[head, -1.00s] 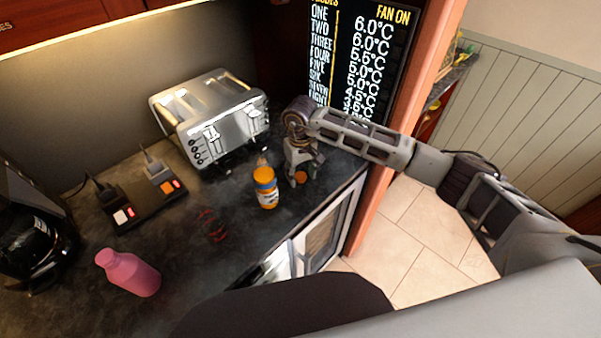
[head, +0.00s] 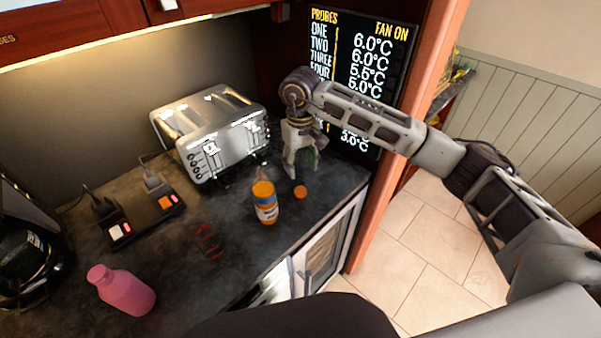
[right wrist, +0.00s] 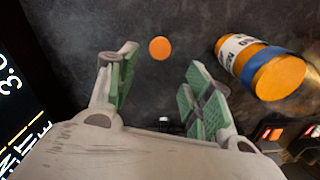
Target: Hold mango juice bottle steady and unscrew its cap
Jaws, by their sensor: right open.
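The juice bottle (head: 266,204) stands upright on the dark counter, with an orange top, a blue band and a white label. It also shows at the right of the right wrist view (right wrist: 262,68). A small round orange disc, apparently the cap (head: 300,192), lies on the counter just right of the bottle, apart from it. In the right wrist view the cap (right wrist: 159,48) shows beyond and between my fingertips. My right gripper (head: 302,170) is open and empty, pointing down above the counter behind the cap. My left gripper is not in view.
A metal toaster (head: 212,132) stands behind the bottle. A black socket box (head: 146,215) is to its left. The counter's front edge runs close to the bottle.

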